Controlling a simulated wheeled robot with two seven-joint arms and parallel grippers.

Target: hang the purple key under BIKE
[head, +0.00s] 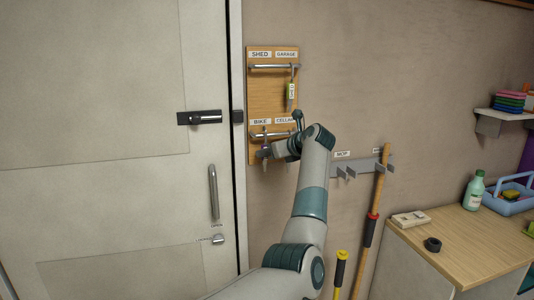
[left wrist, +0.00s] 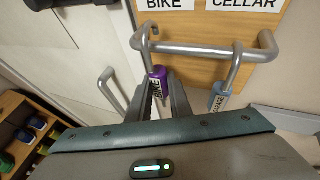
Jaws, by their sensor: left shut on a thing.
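The wooden key board (head: 256,92) hangs on the wall with labels SHED, GARAGE, BIKE (head: 261,122) and CELLAR (head: 285,120). My left gripper (head: 267,152) is at the lower rail, below BIKE. In the left wrist view its fingers (left wrist: 160,92) are shut on the purple key (left wrist: 158,74), whose tag shows between them. The purple tag is just below the left end of the metal rail (left wrist: 205,49), under BIKE (left wrist: 165,4). I cannot tell whether its ring is over the rail. A grey-blue tagged key (left wrist: 219,99) hangs under CELLAR. My right gripper is not in view.
A green-tagged key (head: 291,94) hangs under GARAGE. A door with a latch (head: 204,117) and handle (head: 213,192) is to the left. A tool rack (head: 360,168) with a long wooden handle and a counter (head: 460,232) are to the right.

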